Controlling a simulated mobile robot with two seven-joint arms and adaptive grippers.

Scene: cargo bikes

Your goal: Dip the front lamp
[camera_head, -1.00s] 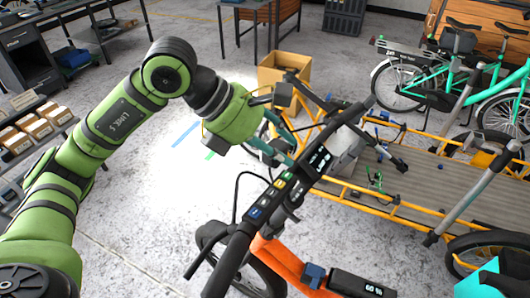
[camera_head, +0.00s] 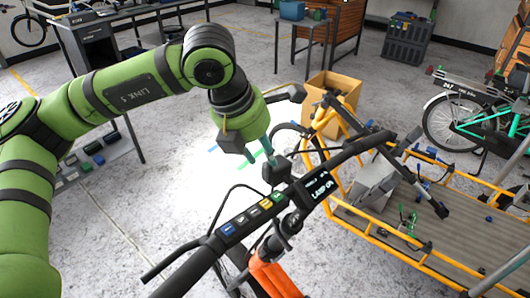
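My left gripper (camera_head: 270,165) comes in from the left and points down just beyond the handlebar (camera_head: 195,268) of the nearest cargo bike. Its fingers overlap, and I cannot tell whether they are open or shut or whether they touch the bar. A row of coloured buttons, blue, grey, yellow and green (camera_head: 277,196), sits on the bar close to the fingertips. A dark display (camera_head: 319,187) beside them shows lamp text, too small to read surely. The front lamp itself is not clearly seen. A bright light patch (camera_head: 190,165) lies on the floor ahead. My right gripper is not in view.
The bike's yellow-railed cargo bed (camera_head: 460,235) stretches right, with small parts on it. A cardboard box (camera_head: 333,88) stands beyond. A teal bike (camera_head: 470,125) stands at the right and a workbench (camera_head: 170,10) at the back left.

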